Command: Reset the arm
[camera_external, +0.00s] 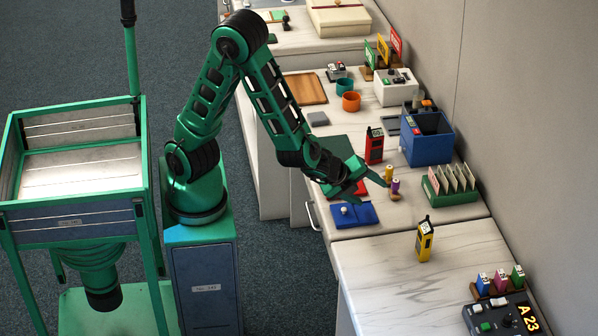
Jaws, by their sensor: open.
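My arm reaches from its base on the left out over the marble-topped counter. My gripper (374,187) is open, with its green fingers spread above the counter. No object shows between the fingers. A small yellow-topped piece (389,174) and a purple-topped piece (395,187) stand close beside the fingertips; I cannot tell whether either touches them. A blue pad (362,216) with a small white knob (345,210) lies just below the gripper in the picture. A red item (340,190) is partly hidden under the gripper.
A red radio (374,146), a blue bin (442,147) and a green card rack (462,192) stand on the counter nearby. A yellow radio (424,240) stands on the nearer counter, with a display box (505,316) at its front right. A wall runs along the right.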

